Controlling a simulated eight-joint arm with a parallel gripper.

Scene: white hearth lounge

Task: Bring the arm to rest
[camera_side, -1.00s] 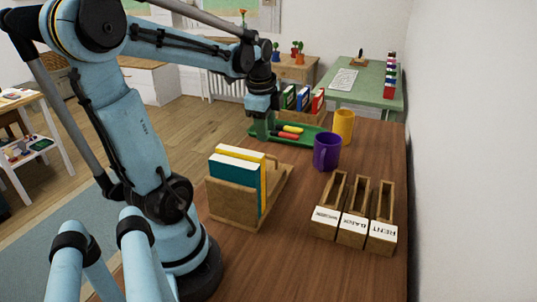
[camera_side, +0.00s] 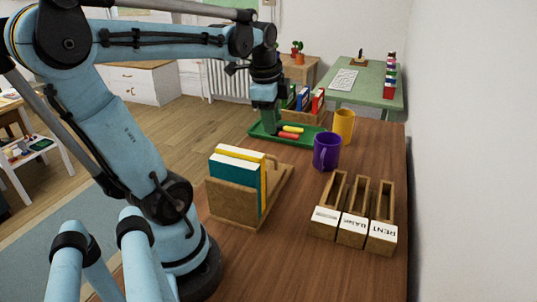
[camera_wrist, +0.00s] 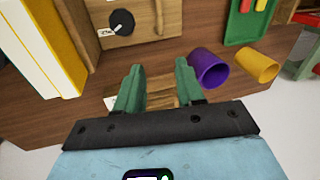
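My gripper (camera_side: 268,128) hangs over the left part of the green tray (camera_side: 314,142) in the side view, pointing down. In the wrist view its two green fingers (camera_wrist: 159,92) stand apart with nothing held between them. Slatted wood shows beyond the gap. A red and a yellow stick-like piece (camera_side: 291,129) lie in the tray. I cannot tell the exact height of the fingertips above the tray.
A purple mug (camera_side: 327,151) and a yellow mug (camera_side: 344,122) stand right of the tray. A wooden book holder (camera_side: 233,203) with books and several labelled wooden slots (camera_side: 352,230) are nearer. A crate of binders (camera_side: 312,116) stands behind.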

